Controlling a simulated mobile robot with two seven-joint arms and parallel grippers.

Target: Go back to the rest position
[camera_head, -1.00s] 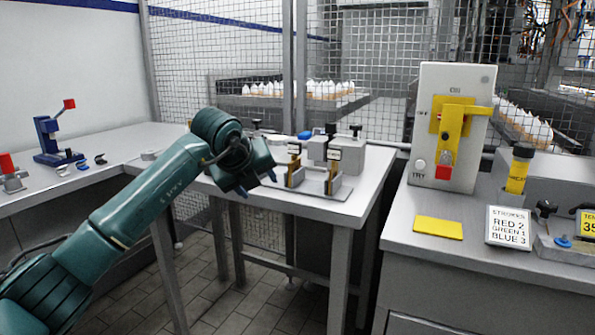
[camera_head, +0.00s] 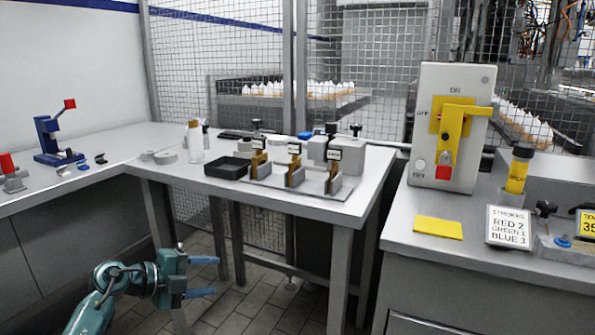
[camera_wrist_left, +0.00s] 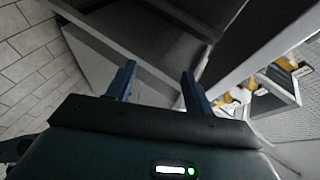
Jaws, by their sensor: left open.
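My left gripper (camera_head: 203,277) is low at the bottom left of the head view, in front of the middle table and below its top. Its two blue fingers are spread apart and point right, with nothing between them. In the left wrist view the gripper (camera_wrist_left: 158,85) also shows its two fingers apart and empty, with the table's underside and tiled floor beyond. My right gripper is not in view.
The middle table (camera_head: 310,207) holds a black tray (camera_head: 228,167), a bottle (camera_head: 195,142) and a fixture plate with brass-coloured holders (camera_head: 294,172). The right bench (camera_head: 430,262) carries a switch box (camera_head: 450,85) and a yellow pad (camera_head: 438,227). Tiled floor (camera_head: 235,305) lies open near the gripper.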

